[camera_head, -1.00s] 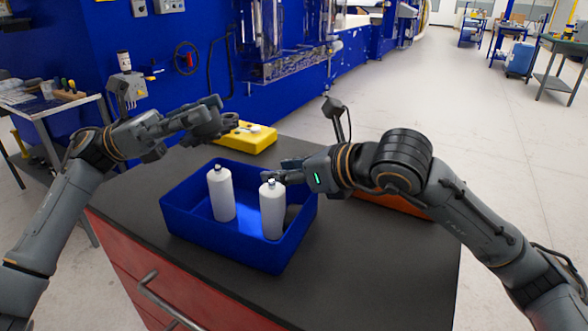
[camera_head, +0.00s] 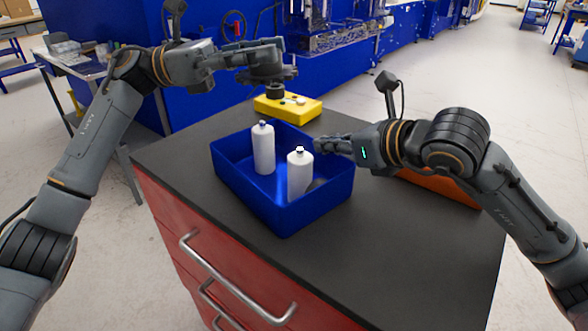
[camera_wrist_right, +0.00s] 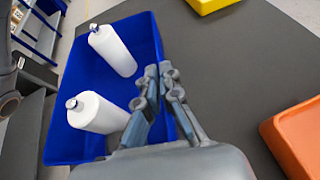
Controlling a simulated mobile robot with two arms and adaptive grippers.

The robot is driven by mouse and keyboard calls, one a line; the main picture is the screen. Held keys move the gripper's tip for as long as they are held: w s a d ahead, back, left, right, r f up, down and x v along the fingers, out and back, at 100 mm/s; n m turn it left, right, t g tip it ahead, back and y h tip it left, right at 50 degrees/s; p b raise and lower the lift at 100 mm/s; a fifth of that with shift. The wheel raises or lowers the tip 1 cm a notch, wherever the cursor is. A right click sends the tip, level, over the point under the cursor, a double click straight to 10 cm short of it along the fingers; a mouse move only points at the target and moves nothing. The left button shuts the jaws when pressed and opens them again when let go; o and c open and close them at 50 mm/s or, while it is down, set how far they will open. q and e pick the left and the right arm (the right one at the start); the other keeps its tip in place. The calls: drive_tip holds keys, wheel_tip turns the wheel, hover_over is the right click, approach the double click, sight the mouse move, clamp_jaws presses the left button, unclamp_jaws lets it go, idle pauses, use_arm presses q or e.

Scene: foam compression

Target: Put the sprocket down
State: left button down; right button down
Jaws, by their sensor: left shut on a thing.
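The sprocket (camera_head: 266,75) is a dark, toothed disc with a short hub below it. My left gripper (camera_head: 275,52) is shut on it and holds it in the air, behind the blue bin and above the yellow box in the head view. My right gripper (camera_head: 322,146) is at the right rim of the blue bin, beside the nearer white bottle. In the right wrist view its fingers (camera_wrist_right: 162,72) are together with nothing seen between them.
The blue bin (camera_head: 317,204) holds two upright white bottles, one left (camera_head: 263,150) and one nearer (camera_head: 299,174). A yellow box (camera_head: 300,108) with small pieces on top stands behind it. An orange tray (camera_head: 440,187) lies right, partly behind my arm. The dark worktop (camera_head: 400,230) is clear in front.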

use_arm(q)
wheel_tip(320, 180, down, 8)
drive_tip(key=t, duration=0.1)
drive_tip(key=shift+d, duration=0.3)
drive_tip(key=shift+f+n, duration=0.2)
drive_tip(key=shift+n, duration=0.1)
drive_tip(key=shift+f, duration=0.35)
drive_tip(key=shift+f, duration=0.1)
drive_tip(key=c, duration=0.8)
unclamp_jaws()
